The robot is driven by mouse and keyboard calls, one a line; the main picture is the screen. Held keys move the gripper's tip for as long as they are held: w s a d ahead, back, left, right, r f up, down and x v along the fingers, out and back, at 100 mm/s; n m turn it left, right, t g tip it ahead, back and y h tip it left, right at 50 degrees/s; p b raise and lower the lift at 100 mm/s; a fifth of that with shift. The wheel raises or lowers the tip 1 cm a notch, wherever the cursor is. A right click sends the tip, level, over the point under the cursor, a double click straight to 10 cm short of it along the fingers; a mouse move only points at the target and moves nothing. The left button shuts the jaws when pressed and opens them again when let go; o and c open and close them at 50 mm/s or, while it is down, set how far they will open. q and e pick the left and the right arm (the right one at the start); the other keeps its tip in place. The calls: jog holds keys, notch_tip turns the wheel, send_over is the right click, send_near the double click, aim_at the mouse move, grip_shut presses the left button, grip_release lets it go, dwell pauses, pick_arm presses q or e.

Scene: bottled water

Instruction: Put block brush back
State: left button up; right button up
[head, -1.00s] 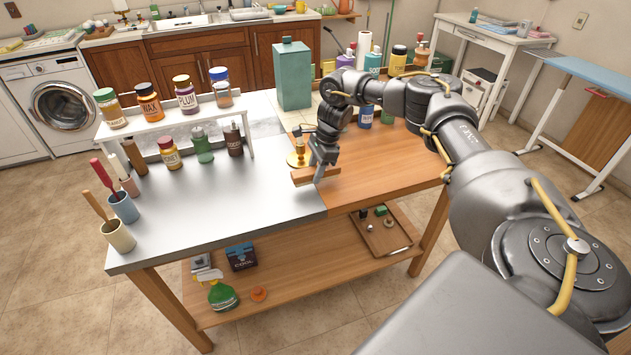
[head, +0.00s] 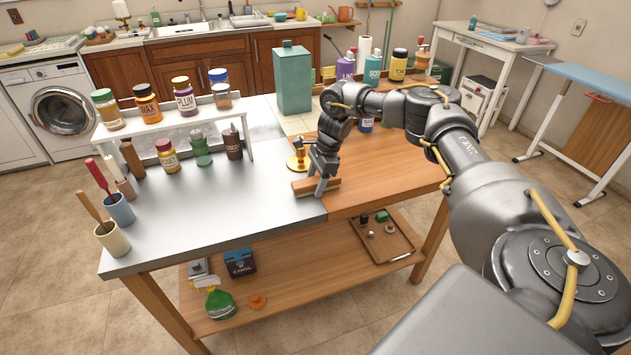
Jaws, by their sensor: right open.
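The block brush (head: 303,187), a small wooden block, lies at the front of the table where the grey metal top meets the wooden top. My right gripper (head: 321,189) is directly over it, pointing down, with its fingers open at the brush and hiding part of it. I cannot tell whether the fingers touch it. My left gripper is not in view.
A brass candlestick-like stand (head: 297,162) is close behind the gripper. A white riser (head: 190,129) with several jars stands at the left, with cups of brushes (head: 113,239) in front. A tall teal canister (head: 292,78) stands behind. The front wooden top (head: 385,172) is clear.

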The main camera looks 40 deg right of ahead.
jog(key=shift+r, duration=0.2)
jog(key=shift+d+r, duration=0.15)
jog(key=shift+r, duration=0.15)
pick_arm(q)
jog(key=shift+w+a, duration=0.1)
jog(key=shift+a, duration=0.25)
pick_arm(e)
jog(key=v, duration=1.1)
jog(key=shift+r, duration=0.2)
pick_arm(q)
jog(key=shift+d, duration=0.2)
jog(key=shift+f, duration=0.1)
